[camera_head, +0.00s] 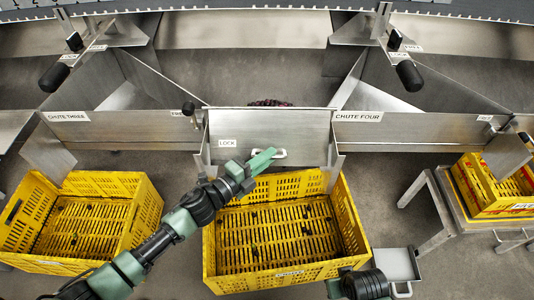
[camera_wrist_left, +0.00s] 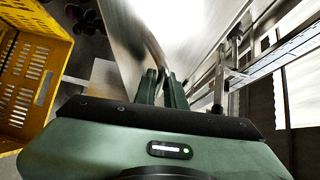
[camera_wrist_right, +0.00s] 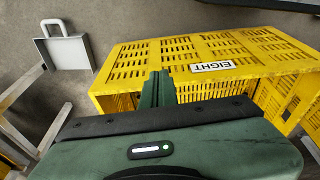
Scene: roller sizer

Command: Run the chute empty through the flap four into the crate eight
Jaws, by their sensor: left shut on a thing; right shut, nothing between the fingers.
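A metal flap (camera_head: 250,125) with a LOCK label stands in the middle, left of the CHUTE FOUR label (camera_head: 358,117). My left gripper (camera_head: 264,160) is shut at the flap's pale handle (camera_head: 280,153). In the left wrist view its fingers (camera_wrist_left: 162,88) are close together against the blurred metal; the grip itself is partly hidden. Dark reddish round items (camera_head: 270,103) show just over the flap's top edge. The yellow crate eight (camera_head: 285,270) stands below the flap and looks empty; its EIGHT label shows in the right wrist view (camera_wrist_right: 212,66). My right gripper (camera_wrist_right: 157,88) is shut and empty beside this crate.
An empty yellow crate (camera_head: 140,190) stands at left under chute three. Another yellow crate (camera_head: 465,190) sits on a metal stand at right. A grey pan with a handle (camera_head: 398,264) is right of crate eight. Black-handled levers (camera_head: 408,75) hang above.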

